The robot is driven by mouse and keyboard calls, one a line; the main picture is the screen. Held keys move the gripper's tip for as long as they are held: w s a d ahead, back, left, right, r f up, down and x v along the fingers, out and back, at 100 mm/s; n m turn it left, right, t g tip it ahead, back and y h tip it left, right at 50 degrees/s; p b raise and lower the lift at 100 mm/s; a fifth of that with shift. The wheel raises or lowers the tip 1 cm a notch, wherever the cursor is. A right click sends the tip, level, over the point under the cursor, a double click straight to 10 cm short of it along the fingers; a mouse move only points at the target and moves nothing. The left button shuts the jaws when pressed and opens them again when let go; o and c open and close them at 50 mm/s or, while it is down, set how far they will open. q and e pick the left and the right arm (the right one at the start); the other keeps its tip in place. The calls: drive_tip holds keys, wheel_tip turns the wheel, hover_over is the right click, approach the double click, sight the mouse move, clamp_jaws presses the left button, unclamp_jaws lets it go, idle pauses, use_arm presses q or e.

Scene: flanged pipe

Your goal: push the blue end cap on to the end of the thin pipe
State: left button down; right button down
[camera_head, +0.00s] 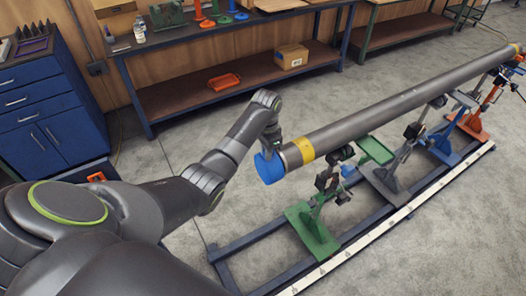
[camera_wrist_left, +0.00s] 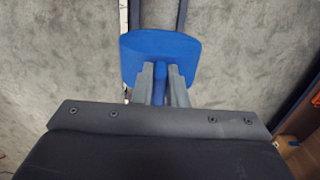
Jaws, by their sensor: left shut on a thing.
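The thin grey pipe (camera_head: 395,105) lies along a row of stands, with a yellow band (camera_head: 305,151) near its close end. The blue end cap (camera_head: 268,168) is right at that close end; I cannot tell whether it touches the pipe or leaves a small gap. My left gripper (camera_head: 270,148) comes in from the left and is shut on the cap. In the left wrist view the two fingers (camera_wrist_left: 161,88) close around a narrow blue stem, with the wide blue cap face (camera_wrist_left: 160,45) beyond them. My right gripper is not in view.
A green stand (camera_head: 312,228) carries the pipe near the cap, on a dark floor frame with a white scale strip (camera_head: 350,250). A workbench (camera_head: 180,92) with a cardboard box (camera_head: 291,56) and an orange tray (camera_head: 224,82) is behind. A blue cabinet (camera_head: 50,100) stands left.

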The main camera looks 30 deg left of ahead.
sight(275, 153)
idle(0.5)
use_arm(q)
drive_tip(key=shift+w+d+b, duration=0.5)
drive_tip(key=shift+w, duration=0.4)
drive_tip(key=shift+p, duration=0.4)
idle(0.4)
drive_tip(key=shift+w+d+b, duration=0.25)
drive_tip(key=shift+w+b, duration=0.1)
idle(0.4)
drive_tip(key=shift+w+d, duration=0.15)
drive_tip(key=shift+w, duration=0.15)
drive_tip(key=shift+w+d+b, duration=0.15)
drive_tip(key=shift+w+b, duration=0.05)
drive_tip(key=shift+b, duration=0.15)
drive_tip(key=shift+p, duration=0.4)
drive_tip(key=shift+w+d+b, duration=0.2)
drive_tip(key=shift+w+b, duration=0.15)
drive_tip(key=shift+b, duration=0.05)
idle(0.5)
drive_tip(key=shift+w+d, duration=0.15)
drive_tip(key=shift+w, duration=0.1)
